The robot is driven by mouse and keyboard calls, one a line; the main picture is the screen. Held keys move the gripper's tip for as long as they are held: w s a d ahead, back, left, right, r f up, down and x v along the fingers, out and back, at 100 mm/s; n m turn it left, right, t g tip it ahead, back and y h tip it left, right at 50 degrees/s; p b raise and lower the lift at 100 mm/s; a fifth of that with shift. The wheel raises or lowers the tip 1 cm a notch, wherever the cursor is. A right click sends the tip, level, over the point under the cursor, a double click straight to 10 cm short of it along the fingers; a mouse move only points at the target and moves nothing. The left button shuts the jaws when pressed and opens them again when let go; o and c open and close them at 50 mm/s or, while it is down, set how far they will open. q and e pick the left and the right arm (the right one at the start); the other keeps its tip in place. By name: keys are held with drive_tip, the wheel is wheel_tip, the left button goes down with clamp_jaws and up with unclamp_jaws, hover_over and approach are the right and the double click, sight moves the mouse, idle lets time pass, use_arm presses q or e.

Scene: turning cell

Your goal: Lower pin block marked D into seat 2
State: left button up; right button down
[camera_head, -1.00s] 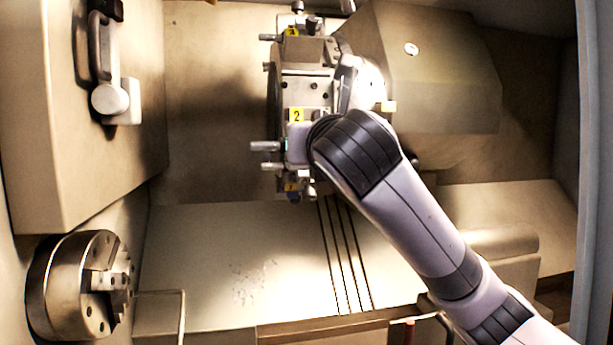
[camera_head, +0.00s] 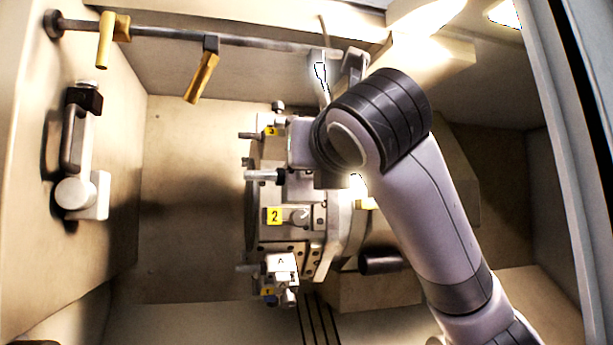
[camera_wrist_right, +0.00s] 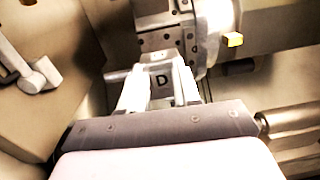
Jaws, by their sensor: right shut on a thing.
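The pin block marked D (camera_wrist_right: 161,80) is gripped between the two fingers of my right gripper (camera_wrist_right: 160,72) in the right wrist view, its letter facing the camera. A metal bar sticks out to its left. In the head view my right wrist hides most of the gripper and block; a bar with a dark collar (camera_head: 264,176) shows left of it. The yellow label 2 (camera_head: 274,215) marks seat 2 (camera_head: 300,217) on the turret, which appears empty, just below the held block. I cannot tell whether the block touches the turret. My left gripper is out of view.
A block marked A (camera_head: 281,264) sits on the turret below seat 2. The yellow label 3 (camera_head: 271,131) is above, with fittings nearby. A rail (camera_head: 250,42) with yellow handles crosses the top, and a lever (camera_head: 78,150) is on the left panel.

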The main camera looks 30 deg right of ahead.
drive_tip(key=shift+w+r, duration=0.1)
drive_tip(key=shift+r, duration=0.15)
drive_tip(key=shift+p+x, duration=0.55)
drive_tip(key=shift+x, duration=2.05)
drive_tip(key=shift+w+d+f+p, duration=0.1)
drive_tip(key=shift+w+d+f, duration=0.2)
drive_tip(key=shift+w, duration=0.7)
drive_tip(key=shift+w+d+f+p, duration=0.1)
drive_tip(key=shift+w+f, duration=0.35)
drive_tip(key=shift+w, duration=0.55)
drive_tip(key=shift+w+d+f+p, duration=0.1)
drive_tip(key=shift+w+d+f, duration=0.2)
drive_tip(key=shift+w, duration=0.7)
drive_tip(key=shift+f, duration=0.1)
drive_tip(key=shift+w+f, duration=0.15)
drive_tip(key=shift+f, duration=0.35)
